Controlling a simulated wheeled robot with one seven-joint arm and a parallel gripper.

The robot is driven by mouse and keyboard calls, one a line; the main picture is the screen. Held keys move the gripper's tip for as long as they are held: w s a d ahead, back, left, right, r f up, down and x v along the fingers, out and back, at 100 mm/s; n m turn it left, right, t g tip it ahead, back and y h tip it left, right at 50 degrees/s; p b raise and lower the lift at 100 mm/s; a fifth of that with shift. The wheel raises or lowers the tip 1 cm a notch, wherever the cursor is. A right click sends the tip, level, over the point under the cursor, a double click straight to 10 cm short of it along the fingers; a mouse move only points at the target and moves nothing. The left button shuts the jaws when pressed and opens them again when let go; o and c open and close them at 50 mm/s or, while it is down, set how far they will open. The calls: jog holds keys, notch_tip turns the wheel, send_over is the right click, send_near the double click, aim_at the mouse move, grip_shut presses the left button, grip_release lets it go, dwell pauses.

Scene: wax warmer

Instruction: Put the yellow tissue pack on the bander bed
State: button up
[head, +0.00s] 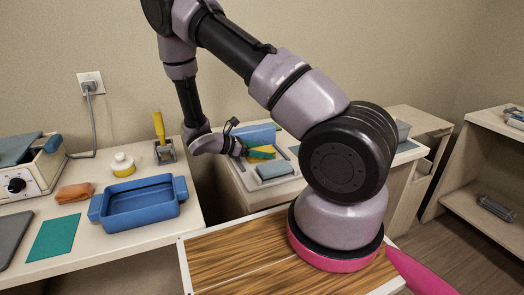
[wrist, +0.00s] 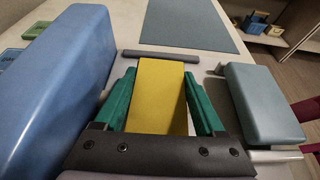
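The yellow tissue pack (wrist: 158,95) lies between the green fingers of my gripper (wrist: 160,92) in the wrist view. In the head view, the pack (head: 260,154) shows low at my gripper (head: 256,151), over the pale bed (head: 247,178) on the far table. A tall blue block (wrist: 60,85) stands to its left, and a lower grey-blue block (wrist: 264,103) to its right. Whether the pack's underside touches the bed is hidden.
A dark bar (wrist: 158,54) lies just beyond the pack, with a grey-blue mat (wrist: 190,25) behind. The left counter holds a blue tray (head: 140,207), an orange cloth (head: 74,193), a teal sheet (head: 54,239) and a yellow-handled tool (head: 159,128).

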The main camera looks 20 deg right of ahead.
jog(key=o, duration=0.4)
jog(key=v, duration=1.2)
jog(key=shift+r, duration=0.15)
jog(key=s+d+r+m+t+y, duration=0.1)
jog(key=s+r+m+y, duration=0.4)
jog(key=r, duration=0.6)
jog(key=s+d+r+m+t+y, duration=0.1)
jog(key=s+r+m+t+y, duration=0.2)
jog(key=s+r+m+y, duration=0.2)
jog(key=s+d+r+m+t+y, duration=0.1)
jog(key=s+r+m+t+y, duration=0.2)
jog(key=s+r+m+y, duration=0.2)
jog(key=s+r+m, duration=0.2)
jog(key=r+m, duration=0.1)
jog(key=r, duration=0.3)
jog(key=s+r+m, duration=0.1)
jog(key=r+m, duration=0.3)
jog(key=r, duration=0.2)
jog(key=shift+s+d+r, duration=0.25)
jog(key=shift+s+r, duration=0.05)
jog(key=shift+s, duration=0.1)
